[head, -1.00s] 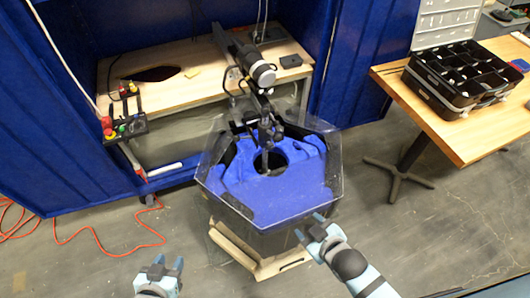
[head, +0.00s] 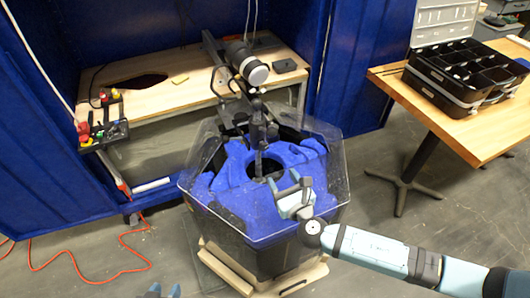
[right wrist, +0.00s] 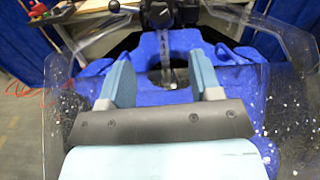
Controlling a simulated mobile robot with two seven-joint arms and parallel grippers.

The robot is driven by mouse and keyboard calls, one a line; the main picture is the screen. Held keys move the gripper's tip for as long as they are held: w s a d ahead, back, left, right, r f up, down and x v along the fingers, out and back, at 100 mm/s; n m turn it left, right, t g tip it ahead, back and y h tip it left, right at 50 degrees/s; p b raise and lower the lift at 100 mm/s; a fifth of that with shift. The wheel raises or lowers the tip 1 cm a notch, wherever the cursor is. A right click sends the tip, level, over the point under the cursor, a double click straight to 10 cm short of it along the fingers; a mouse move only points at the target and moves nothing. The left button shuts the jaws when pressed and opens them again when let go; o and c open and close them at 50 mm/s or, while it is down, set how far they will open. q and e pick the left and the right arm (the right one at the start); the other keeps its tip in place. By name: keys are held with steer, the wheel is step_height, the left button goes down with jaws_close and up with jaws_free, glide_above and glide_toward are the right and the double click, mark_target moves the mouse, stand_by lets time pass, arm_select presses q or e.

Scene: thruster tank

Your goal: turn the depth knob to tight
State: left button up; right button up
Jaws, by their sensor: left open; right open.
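A black trolling thruster with a round motor head (head: 248,68) stands over the hexagonal clear-topped tank (head: 190,200), and its shaft (head: 258,135) goes down toward the hole in the blue insert (head: 222,195). I cannot make out the depth knob for certain among the dark parts on the shaft. My right gripper (head: 293,184) is open and empty over the front right of the tank, short of the shaft. In the right wrist view, the shaft (right wrist: 168,62) shows beyond and between the open fingers (right wrist: 162,78). My left gripper (head: 164,290) is open and low at the bottom edge, only its fingertips showing.
A wooden bench (head: 150,108) stands behind the tank, with a red-buttoned control box (head: 104,128) at its left. A wooden table (head: 475,140) at the right holds a black compartment case (head: 465,80). An orange cable (head: 90,275) lies on the floor at left.

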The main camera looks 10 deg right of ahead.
mark_target(264, 149)
steer(key=w, duration=0.4)
steer(key=w+a, duration=0.1)
steer(key=w, duration=0.3)
steer(key=w+a, duration=0.1)
steer(key=w, duration=0.3)
steer(key=shift+w+a, duration=0.15)
steer(key=shift+a, duration=0.05)
steer(key=c, duration=0.9)
